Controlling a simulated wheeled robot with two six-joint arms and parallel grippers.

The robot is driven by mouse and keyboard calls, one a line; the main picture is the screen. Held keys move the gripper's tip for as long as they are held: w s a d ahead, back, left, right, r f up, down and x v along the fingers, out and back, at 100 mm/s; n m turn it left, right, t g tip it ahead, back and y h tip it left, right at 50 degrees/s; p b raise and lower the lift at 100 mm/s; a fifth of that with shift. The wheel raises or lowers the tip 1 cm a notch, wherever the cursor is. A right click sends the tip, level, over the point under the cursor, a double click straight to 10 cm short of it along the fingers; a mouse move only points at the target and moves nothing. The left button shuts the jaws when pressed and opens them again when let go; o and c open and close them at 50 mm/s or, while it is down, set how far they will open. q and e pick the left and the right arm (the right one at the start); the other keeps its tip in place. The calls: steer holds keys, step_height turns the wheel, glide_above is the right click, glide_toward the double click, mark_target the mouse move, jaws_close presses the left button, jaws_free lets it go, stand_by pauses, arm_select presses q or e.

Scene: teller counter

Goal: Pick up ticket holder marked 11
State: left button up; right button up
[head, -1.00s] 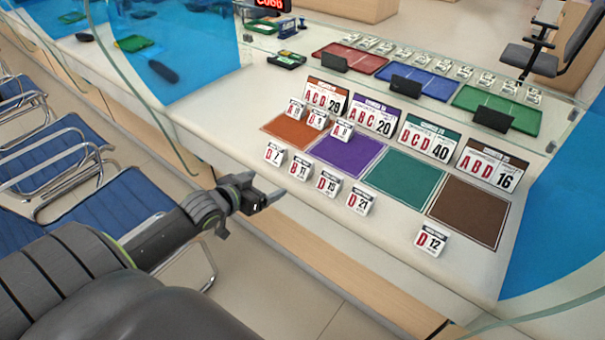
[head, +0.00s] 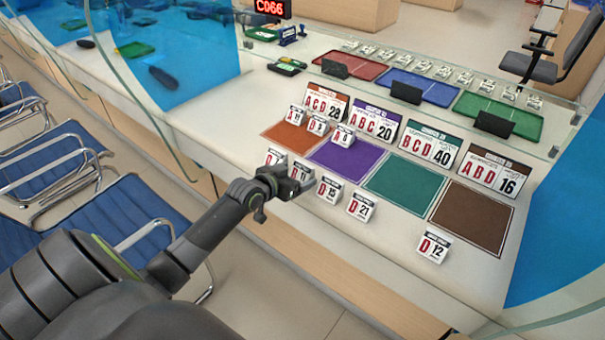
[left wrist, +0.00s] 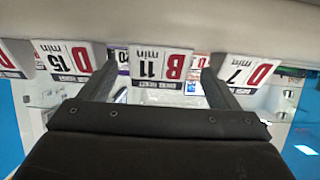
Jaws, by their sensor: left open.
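In the left wrist view my left gripper (left wrist: 158,72) has one finger on each side of the holder. I cannot tell whether they touch it. My right gripper is not in view.
Holders marked D 7 (head: 274,158) and D 15 (head: 329,189) flank it closely. D 21 (head: 361,205) and D 12 (head: 434,245) stand farther right. Coloured mats, including a purple mat (head: 347,160), lie behind, with larger signs at their back. Glass panels edge the counter.

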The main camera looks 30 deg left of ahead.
mark_target(301, 171)
arm_select(q)
steer(key=shift+r+x, duration=0.2)
steer(key=shift+x, duration=1.05)
steer(key=shift+r+x, duration=0.2)
steer(key=shift+x, duration=1.1)
steer(key=shift+w+d, duration=0.1)
steer(key=shift+c, duration=0.2)
steer(key=c, duration=1)
steer(key=shift+c, duration=0.2)
